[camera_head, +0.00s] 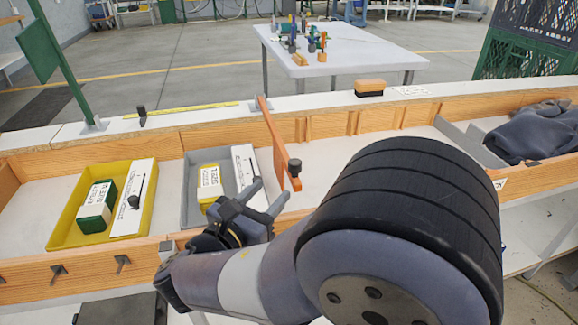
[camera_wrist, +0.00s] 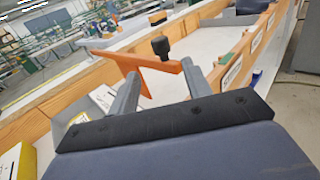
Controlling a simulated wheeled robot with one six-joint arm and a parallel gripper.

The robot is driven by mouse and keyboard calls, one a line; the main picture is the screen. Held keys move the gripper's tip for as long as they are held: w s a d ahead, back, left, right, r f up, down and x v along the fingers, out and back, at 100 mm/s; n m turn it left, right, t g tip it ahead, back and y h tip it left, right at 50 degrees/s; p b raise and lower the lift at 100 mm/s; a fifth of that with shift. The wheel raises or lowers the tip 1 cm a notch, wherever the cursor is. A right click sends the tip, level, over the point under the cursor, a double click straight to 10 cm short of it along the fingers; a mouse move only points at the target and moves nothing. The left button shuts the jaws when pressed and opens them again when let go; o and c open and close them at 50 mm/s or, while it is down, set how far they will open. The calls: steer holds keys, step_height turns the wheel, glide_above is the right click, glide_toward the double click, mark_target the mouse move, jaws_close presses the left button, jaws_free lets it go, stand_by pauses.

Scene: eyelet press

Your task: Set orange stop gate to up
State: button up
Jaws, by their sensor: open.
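The orange stop gate (camera_head: 275,137) is a flat bar across the wooden-walled channel. It slants from the far wall down toward the near side in the head view. A black knob (camera_head: 295,166) sits near its near end. In the wrist view the gate (camera_wrist: 140,60) runs in from the left, and its end and the knob (camera_wrist: 160,46) appear between or just beyond my fingertips. My gripper (camera_head: 270,192) is open, with its fingers pointing at the gate's near end. In the wrist view my gripper (camera_wrist: 160,72) shows nothing clamped; contact with the gate cannot be told.
A yellow tray (camera_head: 65,215) and a grey tray (camera_head: 192,190) with boxes lie in the channel to the left. A dark cloth (camera_head: 535,132) lies at the right. An orange-and-black block (camera_head: 369,88) rests on the far ledge.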

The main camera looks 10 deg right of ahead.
mark_target(291, 171)
steer(key=b+x, duration=0.1)
steer(key=x, duration=0.9)
steer(key=shift+w+d, duration=0.1)
steer(key=shift+d, duration=0.15)
steer(key=shift+c, duration=0.6)
jaws_close()
